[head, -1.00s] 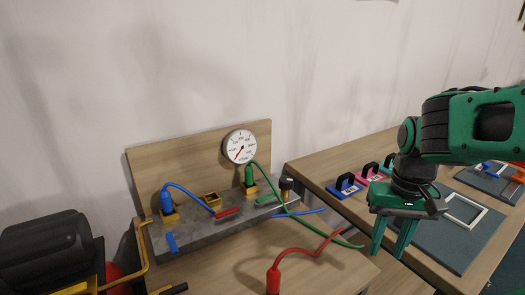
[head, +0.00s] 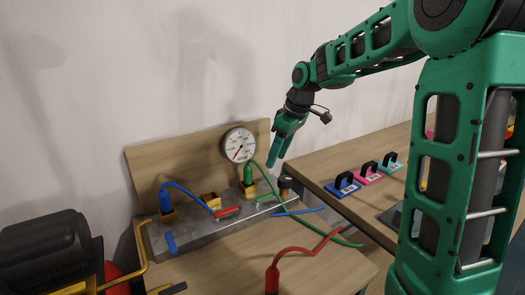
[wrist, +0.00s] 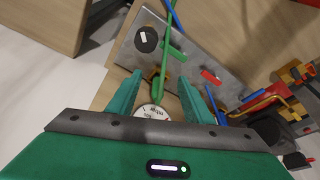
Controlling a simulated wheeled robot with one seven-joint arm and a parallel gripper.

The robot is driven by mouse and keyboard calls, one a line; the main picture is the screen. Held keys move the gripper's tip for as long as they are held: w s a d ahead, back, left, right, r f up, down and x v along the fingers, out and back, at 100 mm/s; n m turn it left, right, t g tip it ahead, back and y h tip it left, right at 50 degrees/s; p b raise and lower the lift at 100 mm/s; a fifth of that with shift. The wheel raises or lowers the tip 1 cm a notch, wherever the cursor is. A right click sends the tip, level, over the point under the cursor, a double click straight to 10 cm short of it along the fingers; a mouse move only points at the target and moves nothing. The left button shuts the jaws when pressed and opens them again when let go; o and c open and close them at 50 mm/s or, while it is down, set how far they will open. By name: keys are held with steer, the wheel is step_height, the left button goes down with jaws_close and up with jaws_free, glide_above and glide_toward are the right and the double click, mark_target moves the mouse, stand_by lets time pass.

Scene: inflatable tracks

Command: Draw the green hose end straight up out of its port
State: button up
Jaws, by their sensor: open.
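The green hose end (head: 248,174) stands upright in its yellow port (head: 251,189) on the grey block (head: 190,234), below the gauge. Its green hose (head: 290,224) arches down to the right over the block. My gripper (head: 273,165) is open and empty, above and to the right of the green hose end, apart from it. In the wrist view the green hose end (wrist: 159,90) shows between the spread fingers (wrist: 164,92), some way beyond them. Its port is partly hidden there.
A round gauge (head: 238,145) is on the wooden backboard. A blue hose end (head: 167,201) stands in a port at left, beside an empty-looking yellow port (head: 210,200). A black knob (head: 285,182) stands right of the green end. A red hose end (head: 272,279) stands in front.

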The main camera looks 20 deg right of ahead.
steer(key=n+y, duration=0.1)
steer(key=n, duration=0.1)
glide_toward(250, 172)
steer(key=d, duration=0.1)
steer(key=x, duration=0.7)
steer(key=w+x, duration=0.1)
steer(key=x, duration=0.3)
steer(key=shift+a+f, duration=0.15)
jaws_close()
steer(key=shift+r, duration=0.3)
